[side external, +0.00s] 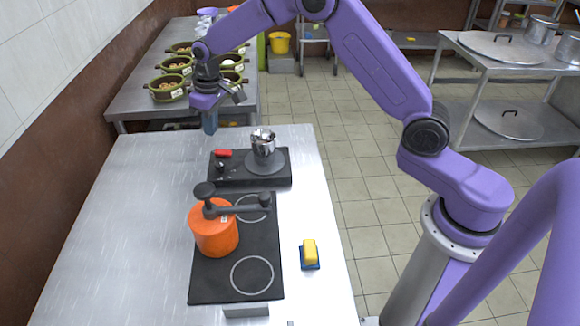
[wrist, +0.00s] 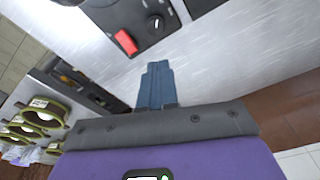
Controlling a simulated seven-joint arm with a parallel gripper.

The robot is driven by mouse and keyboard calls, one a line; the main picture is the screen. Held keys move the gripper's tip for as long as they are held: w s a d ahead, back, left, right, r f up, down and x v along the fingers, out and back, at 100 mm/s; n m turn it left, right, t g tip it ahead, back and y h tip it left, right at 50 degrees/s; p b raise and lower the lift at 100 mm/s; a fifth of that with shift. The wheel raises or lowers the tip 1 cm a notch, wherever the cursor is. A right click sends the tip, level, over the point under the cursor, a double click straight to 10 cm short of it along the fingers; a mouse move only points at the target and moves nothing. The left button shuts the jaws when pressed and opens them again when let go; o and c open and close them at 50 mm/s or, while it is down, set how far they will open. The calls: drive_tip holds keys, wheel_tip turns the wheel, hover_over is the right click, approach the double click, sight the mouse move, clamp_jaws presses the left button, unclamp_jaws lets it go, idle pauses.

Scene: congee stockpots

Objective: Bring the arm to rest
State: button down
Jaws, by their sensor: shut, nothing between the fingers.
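My gripper (side external: 210,122) is at the far end of the steel table (side external: 130,215) in the side external view, pointing down. Its blue fingers (wrist: 155,86) are shut together with nothing between them, as the wrist view shows. They are above the table's far edge, apart from everything on it. The purple arm reaches over from the right.
A black hot plate (side external: 225,178) with a red item (side external: 223,153) and a metal pot (side external: 263,145) stands near the gripper. Closer are a cooktop (side external: 208,282) with an orange pot (side external: 213,235) and a yellow block (side external: 310,252). Green pots (side external: 167,88) stand behind. The table's left side is clear.

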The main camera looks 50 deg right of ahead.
drive_tip(key=s+a+r+n, duration=0.1)
drive_tip(key=s+a+r, duration=0.15)
drive_tip(key=s, duration=0.45)
drive_tip(key=s+a+r+n, duration=0.1)
drive_tip(key=s+r+n, duration=0.15)
drive_tip(key=s, duration=0.35)
drive_tip(key=s+d+r+n, duration=0.1)
drive_tip(key=s+d, duration=0.4)
drive_tip(key=s, duration=1)
drive_tip(key=s+d+r+n+g, duration=0.1)
drive_tip(key=s+d+n, duration=0.2)
drive_tip(key=s, duration=1.2)
drive_tip(key=shift+d+n, duration=0.35)
drive_tip(key=shift+d, duration=0.8)
drive_tip(key=shift+w+r, duration=0.1)
drive_tip(key=shift+r, duration=0.05)
